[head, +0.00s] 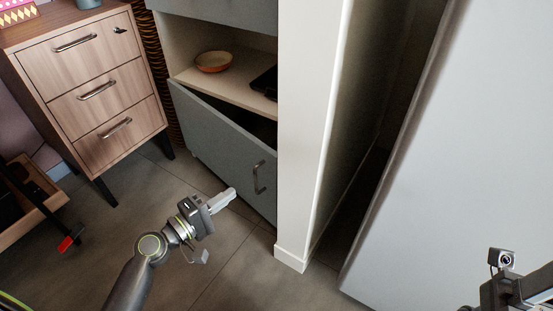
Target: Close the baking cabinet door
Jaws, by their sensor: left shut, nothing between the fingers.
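The baking cabinet door (222,148) is a grey panel with a metal handle (259,177) near its right side. It stands partly open, tilted out at the top, with a dark gap behind its upper edge. My left gripper (229,195) is shut and empty, in front of the door and to the lower left of the handle. I cannot tell whether its fingertips touch the door. My right arm shows only in part at the lower right edge, and its fingers are not visible.
An open shelf above the door holds an orange bowl (213,62) and a dark tray (265,84). A wooden drawer unit (92,90) stands at the left. A white wall end (305,130) and a large pale panel (460,170) bound the right. Tiled floor (235,275) is clear in front.

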